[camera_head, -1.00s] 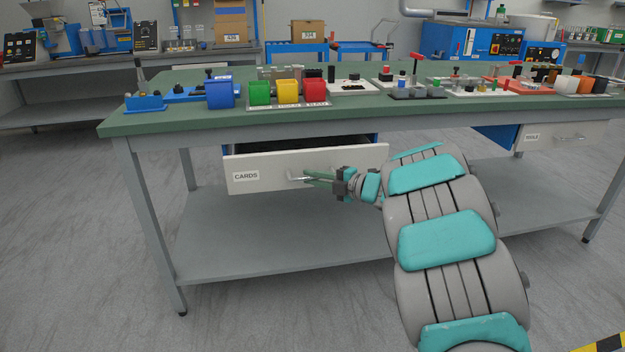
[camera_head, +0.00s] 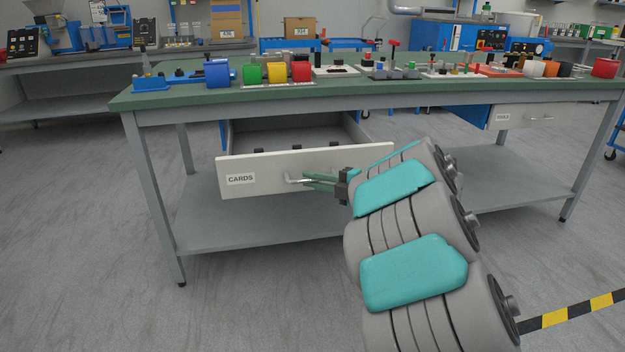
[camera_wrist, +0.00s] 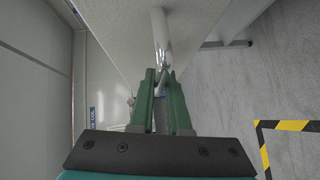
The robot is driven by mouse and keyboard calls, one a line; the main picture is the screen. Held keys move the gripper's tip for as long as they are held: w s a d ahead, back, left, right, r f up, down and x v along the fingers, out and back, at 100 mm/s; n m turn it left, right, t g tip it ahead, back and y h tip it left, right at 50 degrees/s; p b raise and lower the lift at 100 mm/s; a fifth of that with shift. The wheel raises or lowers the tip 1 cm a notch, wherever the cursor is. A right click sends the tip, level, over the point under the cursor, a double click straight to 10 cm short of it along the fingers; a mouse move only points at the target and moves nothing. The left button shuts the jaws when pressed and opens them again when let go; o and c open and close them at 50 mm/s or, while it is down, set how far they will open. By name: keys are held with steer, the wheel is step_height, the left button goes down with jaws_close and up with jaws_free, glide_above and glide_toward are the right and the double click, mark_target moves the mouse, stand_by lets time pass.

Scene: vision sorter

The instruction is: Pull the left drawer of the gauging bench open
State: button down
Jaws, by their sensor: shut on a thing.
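The left drawer (camera_head: 262,172) of the gauging bench (camera_head: 300,98) has a white front labelled CARDS and stands partly out from under the green top. Its dark interior (camera_head: 285,138) shows behind the front. My gripper (camera_head: 306,181) is shut on the drawer's handle (camera_head: 291,180), with the green fingers coming from the right. In the wrist view my gripper (camera_wrist: 162,80) has its fingers on either side of the pale handle bar (camera_wrist: 161,35). The exact finger contact is partly hidden in the head view.
Blue, green, yellow and red bins (camera_head: 276,73) and small parts stand on the bench top. A lower shelf (camera_head: 260,220) spans the legs. Black and yellow floor tape (camera_head: 575,312) lies at the right. Grey floor in front is clear.

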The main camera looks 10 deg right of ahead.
steer(key=shift+s+f, duration=0.1)
steer(key=c, duration=0.9)
jaws_free()
steer(key=shift+v, duration=3.9)
